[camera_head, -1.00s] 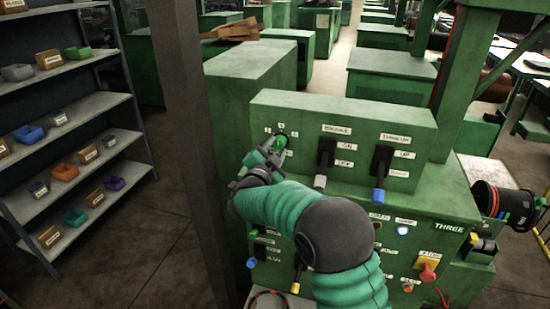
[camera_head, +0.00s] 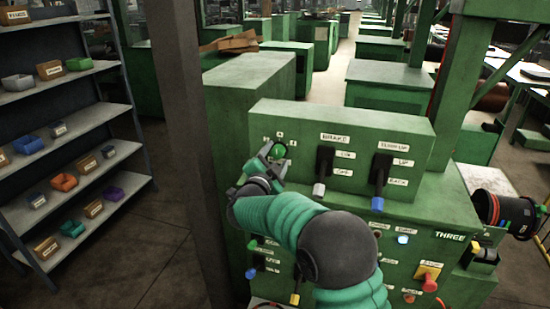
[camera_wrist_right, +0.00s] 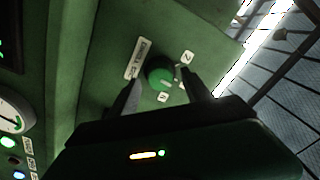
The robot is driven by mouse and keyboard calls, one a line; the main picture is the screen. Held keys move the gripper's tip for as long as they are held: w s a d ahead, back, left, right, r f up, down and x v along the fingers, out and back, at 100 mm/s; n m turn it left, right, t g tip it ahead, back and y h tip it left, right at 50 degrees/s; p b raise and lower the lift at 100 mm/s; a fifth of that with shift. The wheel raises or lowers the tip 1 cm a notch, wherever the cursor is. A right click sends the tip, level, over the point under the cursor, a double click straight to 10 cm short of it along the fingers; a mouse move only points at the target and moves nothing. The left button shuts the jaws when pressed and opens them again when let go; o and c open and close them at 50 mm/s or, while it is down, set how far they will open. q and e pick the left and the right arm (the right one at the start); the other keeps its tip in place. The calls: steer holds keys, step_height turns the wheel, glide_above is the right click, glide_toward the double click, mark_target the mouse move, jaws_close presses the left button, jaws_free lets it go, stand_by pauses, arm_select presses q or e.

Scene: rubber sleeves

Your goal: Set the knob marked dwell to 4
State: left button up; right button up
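The dwell knob (camera_wrist_right: 160,72) is round and green, on a green panel, with a "dwell" label (camera_wrist_right: 138,58) to its left in the right wrist view. A small tag reading 2 (camera_wrist_right: 187,57) is up right of it, and another tag (camera_wrist_right: 162,97), hard to read, is below. A pale mark on the knob's face lies on its lower side, towards that lower tag. My right gripper (camera_wrist_right: 161,91) is open, its fingers spread on either side of the knob; I cannot tell if they touch it. The knob also shows in the head view (camera_head: 280,150). My left gripper is out of view.
Lamps and a red knob on yellow (camera_head: 428,280) sit lower on the panel. A dark post (camera_head: 190,150) stands left, with a bin shelf (camera_head: 70,120) beyond.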

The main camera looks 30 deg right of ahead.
steer(key=shift+w+a+f, duration=0.1)
steer(key=shift+f, duration=0.05)
steer(key=b+v, duration=0.3)
steer(key=v, duration=1.3)
steer(key=shift+s+a, duration=0.25)
steer(key=shift+s, duration=0.05)
